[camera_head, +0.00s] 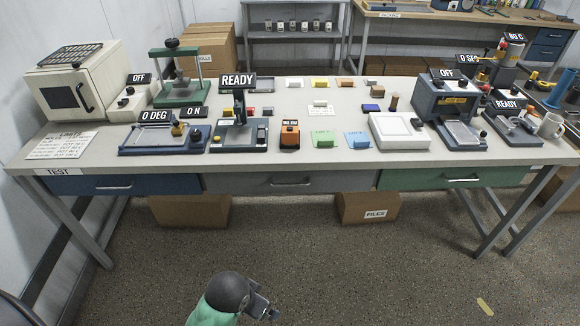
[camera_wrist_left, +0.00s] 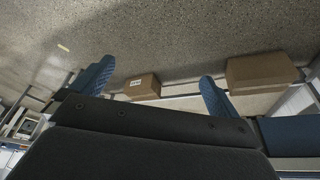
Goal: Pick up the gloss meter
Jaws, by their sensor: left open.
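The likely gloss meter is a small orange and black device (camera_head: 289,134) with a small display on top, whose text is hard to read. My left gripper (camera_head: 268,310) is low in front of the table, over the floor and well apart from the device. In the left wrist view its two blue fingers (camera_wrist_left: 155,90) are spread wide with nothing between them. My right gripper is not in view.
Drawers (camera_head: 290,182) line the table front.

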